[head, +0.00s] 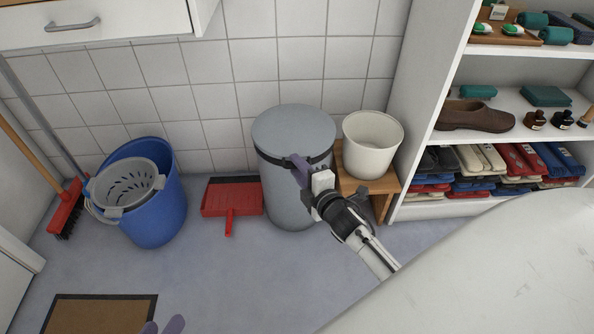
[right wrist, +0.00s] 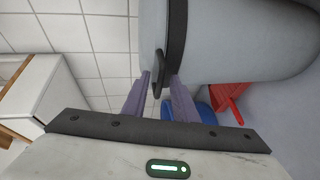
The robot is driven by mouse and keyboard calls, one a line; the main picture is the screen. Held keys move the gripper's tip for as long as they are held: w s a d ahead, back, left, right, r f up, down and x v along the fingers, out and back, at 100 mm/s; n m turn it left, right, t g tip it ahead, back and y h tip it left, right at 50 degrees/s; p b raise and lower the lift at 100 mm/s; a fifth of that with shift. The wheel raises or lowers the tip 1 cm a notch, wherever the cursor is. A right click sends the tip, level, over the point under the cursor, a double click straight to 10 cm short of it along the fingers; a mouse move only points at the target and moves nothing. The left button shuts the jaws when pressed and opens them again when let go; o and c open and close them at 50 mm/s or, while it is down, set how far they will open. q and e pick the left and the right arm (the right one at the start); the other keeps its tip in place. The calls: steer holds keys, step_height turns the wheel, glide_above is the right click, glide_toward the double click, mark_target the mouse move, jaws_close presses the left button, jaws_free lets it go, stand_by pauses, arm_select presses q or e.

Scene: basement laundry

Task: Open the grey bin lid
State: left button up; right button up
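The grey bin (head: 286,195) stands against the tiled wall with its round grey lid (head: 293,126) down. A dark band runs around it just under the lid, and it also shows in the right wrist view (right wrist: 177,32). A black handle tab (right wrist: 158,72) sticks out from the lid edge. My right gripper (head: 299,167) is at the front of the band. In the right wrist view its purple fingers (right wrist: 160,88) stand apart, one on each side of the tab, with a gap visible. My left gripper (head: 163,326) shows only its separated fingertips at the bottom edge, empty.
A cream bucket (head: 372,146) stands on a wooden stool (head: 387,185) right of the bin. A red dustpan (head: 232,199) and blue bucket (head: 158,215) are to the left. A white shelf unit (head: 415,105) is at right. The floor in front is mostly clear.

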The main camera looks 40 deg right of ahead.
steer(key=shift+w, duration=0.4)
steer(key=shift+f, duration=0.15)
jaws_close()
steer(key=shift+s, duration=0.1)
